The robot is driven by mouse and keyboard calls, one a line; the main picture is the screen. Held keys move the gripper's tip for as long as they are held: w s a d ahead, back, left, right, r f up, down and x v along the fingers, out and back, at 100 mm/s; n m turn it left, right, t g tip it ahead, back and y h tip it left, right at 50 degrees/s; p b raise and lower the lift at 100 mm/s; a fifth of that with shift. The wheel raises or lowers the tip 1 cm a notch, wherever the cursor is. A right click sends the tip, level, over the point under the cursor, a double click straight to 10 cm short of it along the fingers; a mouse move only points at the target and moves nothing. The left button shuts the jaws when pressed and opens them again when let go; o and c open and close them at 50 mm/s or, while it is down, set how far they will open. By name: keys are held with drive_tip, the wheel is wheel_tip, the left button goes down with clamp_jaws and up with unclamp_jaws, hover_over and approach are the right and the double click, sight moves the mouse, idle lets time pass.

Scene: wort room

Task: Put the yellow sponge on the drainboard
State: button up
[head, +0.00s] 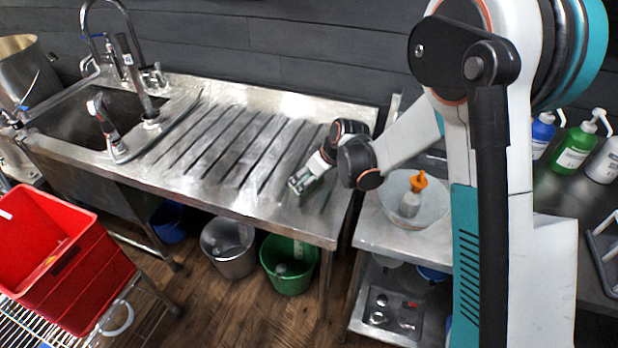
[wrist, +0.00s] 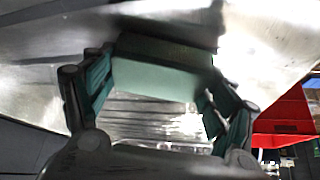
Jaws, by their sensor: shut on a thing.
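The drainboard (head: 225,143) is a grooved steel surface to the right of the sink in the head view. My gripper (head: 303,182) is low over its front right part. In the wrist view my gripper (wrist: 160,82) is shut on a pale green block (wrist: 155,78), held between both fingers. It may be a green face of the sponge; no yellow shows in either view. I cannot tell whether the block touches the steel.
The sink (head: 75,125) and its taps lie left of the drainboard. A side table (head: 385,232) with a bowl and orange-capped bottle (head: 413,190) stands at the right. A red crate (head: 55,260) is at front left. Buckets stand beneath. The drainboard's grooved middle is clear.

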drive_tip(key=shift+f, duration=0.2)
drive_tip(key=o, duration=1.4)
drive_tip(key=shift+r, duration=0.1)
